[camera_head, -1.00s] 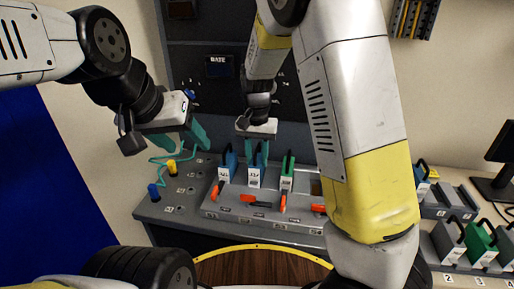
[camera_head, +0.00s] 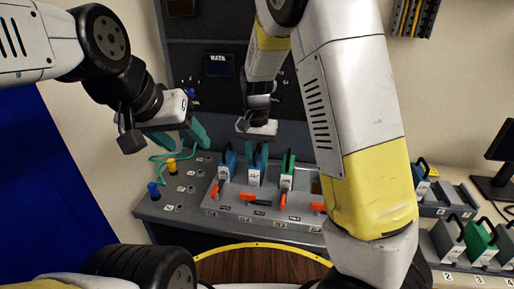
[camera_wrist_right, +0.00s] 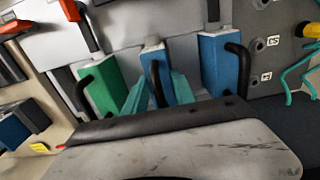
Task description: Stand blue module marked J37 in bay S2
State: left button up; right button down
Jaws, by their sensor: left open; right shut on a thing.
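A blue module (camera_head: 256,175) with a white front plate stands upright in the second bay from the left of the grey rack (camera_head: 240,210). Its printed mark is too small to read. My right gripper (camera_head: 257,152) is shut on its black handle from above. In the right wrist view the same blue module (camera_wrist_right: 158,75) shows between the teal fingers (camera_wrist_right: 158,95). Another blue module (camera_head: 228,172) stands to its left and a green module (camera_head: 287,172) to its right. My left gripper (camera_head: 180,137) is open and empty, above the left part of the bench.
Orange levers line the rack front; the one below the held module (camera_head: 250,197) lies sideways. A yellow plug (camera_head: 171,166), a blue plug (camera_head: 153,190) and a teal cable are at left. More modules (camera_head: 480,240) stand on the right table. A dark panel rises behind.

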jog(key=c, duration=0.9)
grip_release()
jog(key=shift+c, duration=0.2)
jog(key=shift+r, duration=0.1)
notch_tip(320, 180, up, 7)
jog(key=shift+r, duration=0.3)
jog(key=shift+s+d+r, duration=0.1)
jog(key=shift+d+r, duration=0.1)
jog(key=s+d+r+n+t, duration=0.1)
jog(key=s+d+r+t, duration=0.1)
jog(key=s, duration=0.4)
jog(key=s+d+r+n+t+y, duration=0.1)
jog(key=s+d+r+t, duration=0.1)
jog(key=s+d+r, duration=0.3)
jog(key=s+d+r+t+y, duration=0.1)
jog(key=s+d+r+t, duration=0.1)
jog(key=s+d, duration=0.4)
jog(key=shift+s+d+r+n, duration=0.4)
jog(key=shift+s+r, duration=0.5)
jog(key=shift+s, duration=0.1)
